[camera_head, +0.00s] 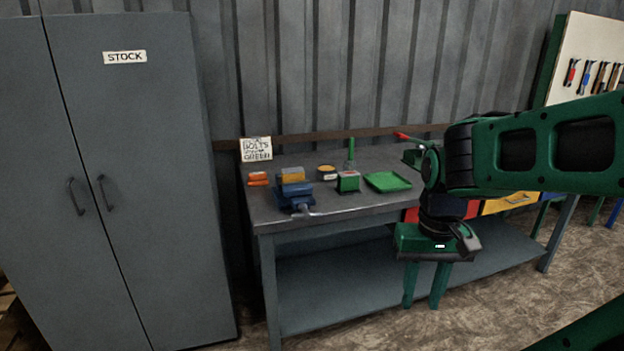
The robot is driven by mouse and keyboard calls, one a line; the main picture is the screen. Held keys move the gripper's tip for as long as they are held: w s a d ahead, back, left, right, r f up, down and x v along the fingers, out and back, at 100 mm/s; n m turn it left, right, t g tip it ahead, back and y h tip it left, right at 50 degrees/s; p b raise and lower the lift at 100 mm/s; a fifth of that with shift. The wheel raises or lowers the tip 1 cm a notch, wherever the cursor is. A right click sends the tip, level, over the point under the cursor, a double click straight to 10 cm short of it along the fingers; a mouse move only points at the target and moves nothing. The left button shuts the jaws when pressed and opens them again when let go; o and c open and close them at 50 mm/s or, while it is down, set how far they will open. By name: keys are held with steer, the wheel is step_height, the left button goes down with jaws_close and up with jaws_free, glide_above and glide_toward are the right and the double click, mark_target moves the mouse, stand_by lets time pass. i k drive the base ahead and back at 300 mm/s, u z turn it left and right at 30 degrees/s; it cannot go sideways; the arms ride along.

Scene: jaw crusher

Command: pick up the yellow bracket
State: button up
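A small yellow-orange piece (292,174), which looks like the yellow bracket, sits at the blue vise (292,194) on the left part of the workbench. It is too small to tell whether the vise jaws clamp it or it rests on top. My gripper (422,303) hangs with its fingers pointing down in front of the bench, to the right of the vise and lower in the picture. Its two green fingers are apart, with nothing between them. My green arm comes in from the right and hides part of the bench's right side.
The workbench (350,205) also holds orange pieces (258,179), a round tin (327,172), a green holder (348,181), a green tray (388,181) and a sign (256,149). A grey STOCK cabinet (130,200) stands left. A lower shelf (330,290) looks bare.

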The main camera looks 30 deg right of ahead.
mark_target(294, 174)
steer(key=z, duration=0.5)
steer(key=i, duration=0.55)
steer(key=u, duration=1.2)
